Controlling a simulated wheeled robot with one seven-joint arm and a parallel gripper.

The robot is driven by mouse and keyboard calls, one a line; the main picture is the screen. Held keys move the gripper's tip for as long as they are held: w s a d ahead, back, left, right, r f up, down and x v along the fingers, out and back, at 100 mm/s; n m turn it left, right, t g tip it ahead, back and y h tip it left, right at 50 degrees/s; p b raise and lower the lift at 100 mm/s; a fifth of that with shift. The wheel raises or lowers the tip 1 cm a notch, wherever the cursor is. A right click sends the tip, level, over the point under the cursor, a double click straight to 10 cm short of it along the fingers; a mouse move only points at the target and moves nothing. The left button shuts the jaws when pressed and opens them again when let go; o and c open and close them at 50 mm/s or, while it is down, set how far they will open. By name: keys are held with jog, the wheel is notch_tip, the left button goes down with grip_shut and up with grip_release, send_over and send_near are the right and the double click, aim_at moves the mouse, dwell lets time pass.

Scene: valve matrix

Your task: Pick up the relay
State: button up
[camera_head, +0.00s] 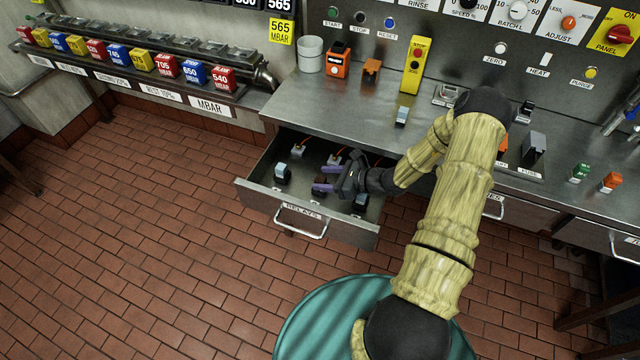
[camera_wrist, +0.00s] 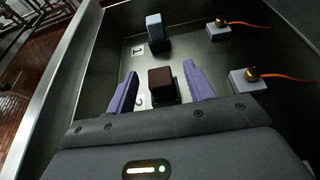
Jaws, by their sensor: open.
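The relay drawer (camera_head: 256,196), labelled RELAYS, is pulled open under the counter. My gripper (camera_head: 325,179) is inside it, jaws open, with purple fingers. A brown-topped relay (camera_wrist: 160,78) stands upright between the spread fingers (camera_wrist: 160,88) in the wrist view, with gaps on both sides. It is small and dark in the head view (camera_head: 319,179). A relay with a pale blue-grey top (camera_wrist: 154,26) stands farther along the drawer, and also shows at left in the head view (camera_head: 282,173). Another dark relay (camera_head: 360,202) sits right of my gripper, near the drawer front.
Two grey blocks with orange cables, (camera_wrist: 218,30) and (camera_wrist: 247,80), stand along the drawer's back side. The drawer walls close in around my gripper. The counter (camera_head: 330,105) overhangs behind, bearing a white cup (camera_head: 311,56) and an orange device (camera_head: 338,60).

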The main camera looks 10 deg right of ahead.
aim_at(319, 178)
jog(key=p+x, duration=0.1)
jog(key=x, duration=0.4)
jog(key=shift+a, duration=0.15)
jog(key=c, duration=1.1)
